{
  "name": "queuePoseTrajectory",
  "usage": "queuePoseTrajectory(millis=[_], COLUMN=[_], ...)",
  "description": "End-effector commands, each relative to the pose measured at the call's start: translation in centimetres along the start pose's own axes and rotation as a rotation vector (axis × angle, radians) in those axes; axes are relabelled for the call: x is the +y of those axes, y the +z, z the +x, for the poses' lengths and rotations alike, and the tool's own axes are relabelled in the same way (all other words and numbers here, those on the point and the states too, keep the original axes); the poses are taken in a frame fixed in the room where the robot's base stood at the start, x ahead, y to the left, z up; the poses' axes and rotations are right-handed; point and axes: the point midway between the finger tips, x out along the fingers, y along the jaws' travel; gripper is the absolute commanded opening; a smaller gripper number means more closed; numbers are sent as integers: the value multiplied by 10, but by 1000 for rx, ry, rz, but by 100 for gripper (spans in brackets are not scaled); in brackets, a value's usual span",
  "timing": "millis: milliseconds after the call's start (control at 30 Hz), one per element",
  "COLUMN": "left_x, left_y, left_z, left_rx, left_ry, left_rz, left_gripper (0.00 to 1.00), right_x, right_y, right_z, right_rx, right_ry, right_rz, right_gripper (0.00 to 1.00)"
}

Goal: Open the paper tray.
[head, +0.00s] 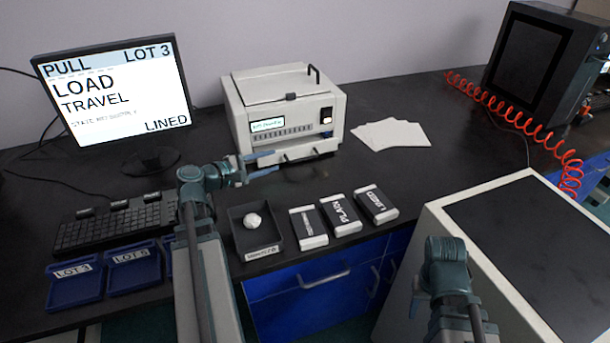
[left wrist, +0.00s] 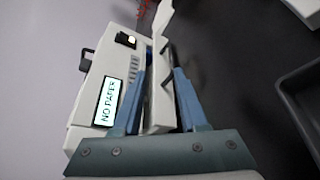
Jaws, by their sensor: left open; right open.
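The printer (head: 282,118) stands at the back middle of the bench. Its display (left wrist: 109,100) reads "NO PAPER" in the left wrist view. The pale paper tray front (head: 310,151) is low on the printer's front face and sticks out a little. My left gripper (head: 275,163) is at the left part of this front. In the left wrist view my left gripper (left wrist: 161,85) is open, one finger on each side of the tray front (left wrist: 161,100). I cannot tell whether either finger touches it.
White paper sheets (head: 391,134) lie right of the printer. A dark tray (head: 236,238) with a white lump (head: 252,220) and several labelled packs (head: 341,214) lie in front. A monitor (head: 112,88), keyboard (head: 112,226) and blue trays (head: 76,284) are at left.

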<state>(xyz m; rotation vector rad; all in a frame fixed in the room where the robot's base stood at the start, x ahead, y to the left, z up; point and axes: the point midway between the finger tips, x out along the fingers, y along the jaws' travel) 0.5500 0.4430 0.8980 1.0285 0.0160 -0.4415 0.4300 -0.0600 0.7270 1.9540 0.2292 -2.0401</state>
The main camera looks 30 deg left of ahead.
Motion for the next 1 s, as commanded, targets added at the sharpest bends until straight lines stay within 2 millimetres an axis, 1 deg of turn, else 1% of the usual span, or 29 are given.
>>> queuePoseTrajectory(millis=[33, 100, 233, 400, 467, 533, 667, 800, 1000], left_x=[-14, -19, -23, -22, -22, -22, -23, -23, -23], left_y=[-9, -12, -14, -14, -14, -15, -15, -16, -16], left_z=[4, 5, 6, 6, 9, 16, 37, 67, 106], left_rx=[0, 0, 0, 0, -1, -2, -4, -3, -3], left_ry=[0, 0, 0, 0, -1, -1, -2, -3, -2], left_rz=[0, 0, 0, 0, 0, 1, 2, 1, 1], left_gripper=[42, 42, 42, 42, 42, 42, 42, 42, 42], right_x=[-2, -2, -3, -3, -3, -3, -3, -4, -5], right_y=[-1, -1, -2, -2, -2, -2, -2, -2, -3], right_z=[17, 23, 28, 27, 27, 29, 35, 42, 50], right_rx=[0, 0, 0, 0, 0, 0, 0, 0, 0], right_ry=[0, 0, 0, 0, 0, 0, 0, 0, 0], right_rz=[0, 0, 0, 0, 0, 0, 0, 0, 0], right_gripper=[50, 50, 50, 50, 50, 50, 50, 50, 50])
